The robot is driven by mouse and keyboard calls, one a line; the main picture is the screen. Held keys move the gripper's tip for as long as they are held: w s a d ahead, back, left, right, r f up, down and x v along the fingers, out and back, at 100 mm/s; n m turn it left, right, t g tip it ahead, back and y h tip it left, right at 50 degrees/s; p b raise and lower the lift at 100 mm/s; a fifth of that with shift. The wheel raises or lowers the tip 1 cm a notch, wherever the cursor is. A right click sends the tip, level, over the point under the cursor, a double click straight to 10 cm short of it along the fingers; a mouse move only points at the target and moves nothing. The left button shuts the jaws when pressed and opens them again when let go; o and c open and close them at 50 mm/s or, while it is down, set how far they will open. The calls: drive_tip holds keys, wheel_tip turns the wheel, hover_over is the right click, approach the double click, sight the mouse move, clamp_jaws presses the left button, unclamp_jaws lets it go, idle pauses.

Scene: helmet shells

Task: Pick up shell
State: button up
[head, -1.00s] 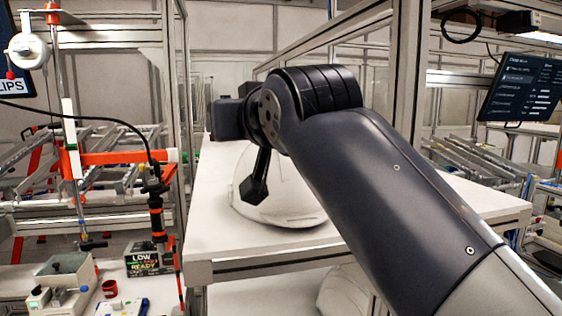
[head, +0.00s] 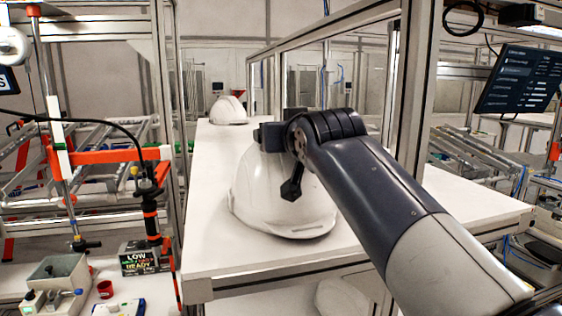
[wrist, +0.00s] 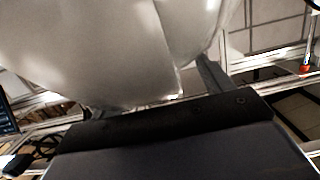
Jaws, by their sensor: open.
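A white helmet shell (head: 262,205) rests on the white table, dome up. My gripper (head: 291,188) is over it, with one dark finger hanging down in front of the dome. The other finger is hidden in the head view. In the wrist view the pale shell (wrist: 90,50) fills the upper left, very close to the gripper, and one finger shows beside its edge. The jaws are open and hold nothing. I cannot tell whether the finger touches the shell.
A second white shell (head: 228,110) stands at the far end of the table (head: 215,240). Part of another pale shell (head: 340,298) shows on the lower shelf. A metal frame post (head: 415,80) rises right of the table. The table's left side is clear.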

drive_tip(key=shift+f, duration=0.2)
clamp_jaws()
idle(0.6)
